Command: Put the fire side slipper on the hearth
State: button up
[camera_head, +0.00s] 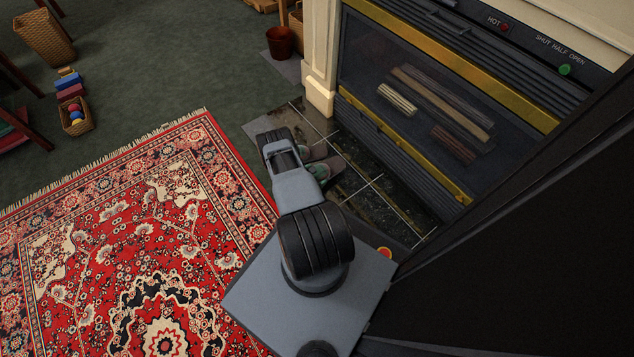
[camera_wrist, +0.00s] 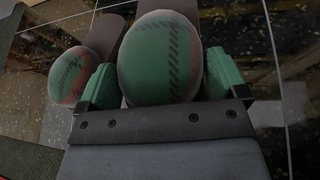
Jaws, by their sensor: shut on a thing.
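Two grey slippers with green, red-patterned toes show in the wrist view. My gripper (camera_wrist: 162,85) has its green fingers shut on either side of the right one, the fire side slipper (camera_wrist: 160,60). It looks larger and closer to the camera than the other slipper (camera_wrist: 70,76), which lies to its left on the tiles. Whether the held slipper touches the floor I cannot tell. The hearth (camera_head: 362,187) is dark, glossy stone with pale joints, in front of the fireplace. In the head view my wrist partly hides both slippers and my fingers.
The fireplace (camera_head: 440,110) has a brass-coloured frame and logs behind its glass. A pale pillar (camera_head: 320,60) rises at the hearth's far left. A red patterned rug (camera_head: 130,240) covers the floor at left. A basket of balls (camera_head: 76,117) and a brown pot (camera_head: 281,42) stand farther back.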

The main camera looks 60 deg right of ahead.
jog(key=shift+s+d+f, duration=0.1)
jog(key=shift+s+f, duration=0.2)
jog(key=shift+f, duration=0.1)
jog(key=shift+s+d+f+b, duration=0.1)
jog(key=shift+f+b, duration=0.95)
jog(key=shift+f, duration=0.55)
jog(key=shift+f, duration=0.2)
jog(key=o, duration=0.7)
jog(key=shift+c, duration=0.2)
